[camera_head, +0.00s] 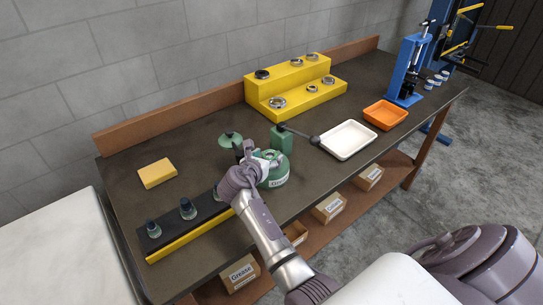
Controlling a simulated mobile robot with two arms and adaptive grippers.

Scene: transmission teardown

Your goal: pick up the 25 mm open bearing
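Several ring-shaped bearings sit on the yellow two-step stand (300,94) at the back of the bench. The upper step holds a dark one (262,74) and two steel ones (296,62) (312,57). The lower step holds a larger ring (277,102) and two more (312,86) (329,80). I cannot tell which is the 25 mm open bearing; no size marks are readable. My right gripper (243,150) is over the front of the bench beside the green grease tub, apart from the stand. Its fingers are small and dark, so their opening is unclear. My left gripper is not in view.
A green grease tub (273,175), a green block with a dark-knobbed lever (281,138) and a white tray (348,140) stand nearby. An orange tray (385,115) and a blue press (408,70) are right. A yellow block (157,173) and dark rack (170,232) are left.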

